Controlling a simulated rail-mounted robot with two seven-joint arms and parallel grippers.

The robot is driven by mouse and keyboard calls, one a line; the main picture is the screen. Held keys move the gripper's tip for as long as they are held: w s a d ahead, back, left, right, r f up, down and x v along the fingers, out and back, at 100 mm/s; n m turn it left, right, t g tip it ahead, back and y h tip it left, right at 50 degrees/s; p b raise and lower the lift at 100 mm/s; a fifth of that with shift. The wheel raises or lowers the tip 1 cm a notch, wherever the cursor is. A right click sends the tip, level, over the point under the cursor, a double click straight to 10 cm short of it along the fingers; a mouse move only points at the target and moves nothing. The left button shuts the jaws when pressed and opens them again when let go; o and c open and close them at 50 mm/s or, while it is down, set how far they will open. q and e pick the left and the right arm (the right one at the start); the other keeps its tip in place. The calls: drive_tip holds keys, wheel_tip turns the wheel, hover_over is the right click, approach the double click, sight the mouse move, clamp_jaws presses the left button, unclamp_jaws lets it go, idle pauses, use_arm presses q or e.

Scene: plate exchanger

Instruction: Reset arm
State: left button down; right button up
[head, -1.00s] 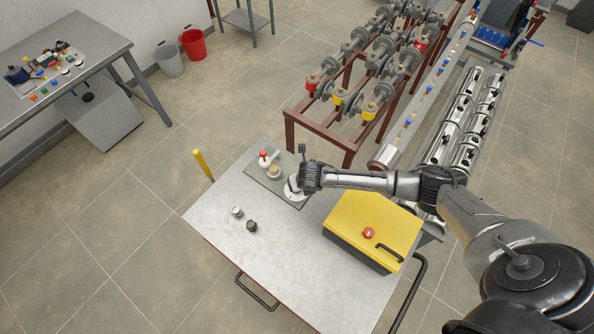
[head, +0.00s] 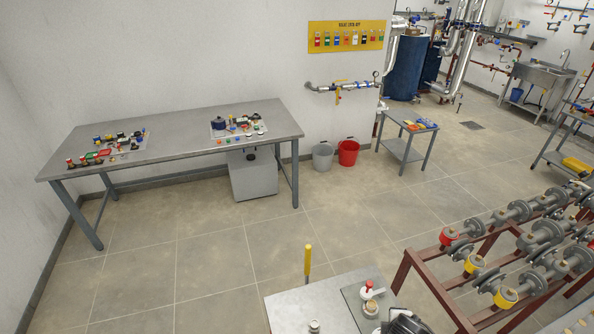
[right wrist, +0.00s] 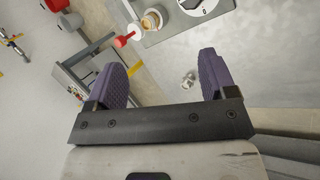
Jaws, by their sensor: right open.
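My right gripper (right wrist: 162,75) shows in the right wrist view with its two purple-grey padded fingers wide apart and nothing between them. It is above the metal cart top (right wrist: 160,72). Beyond the fingers is a grey plate (right wrist: 172,32) with a tan-topped round part (right wrist: 152,20), a red-ended part (right wrist: 122,40) and a white dial. A small metal fitting (right wrist: 188,80) stands near the right finger. My left gripper is in neither view.
The cart (head: 300,302) has a yellow post (head: 307,262) at its corner. A rack of flanged pipes (head: 520,235) stands to its right. A workbench (head: 180,143) with parts lines the wall, near grey (head: 322,157) and red (head: 348,153) buckets. The floor between is clear.

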drive_tip(key=s+a+r+m+t+y+p, duration=0.1)
drive_tip(key=s+a+r+m+t, duration=0.2)
drive_tip(key=r, duration=0.5)
drive_tip(key=s+a+r+m+y+p, duration=0.1)
drive_tip(key=s+a+r+m, duration=0.2)
drive_tip(key=a+r+m, duration=0.35)
drive_tip(key=s+f+m+g+p, duration=0.1)
drive_tip(key=s+f+m+g, duration=0.1)
drive_tip(key=s, duration=0.9)
drive_tip(key=s+d+f+m+g+y+p, duration=0.1)
drive_tip(key=s+f, duration=0.3)
drive_tip(key=s, duration=0.7)
drive_tip(key=shift+s+f+m+g+p, duration=0.3)
drive_tip(key=shift+g+p, duration=0.3)
drive_tip(key=shift+g, duration=0.3)
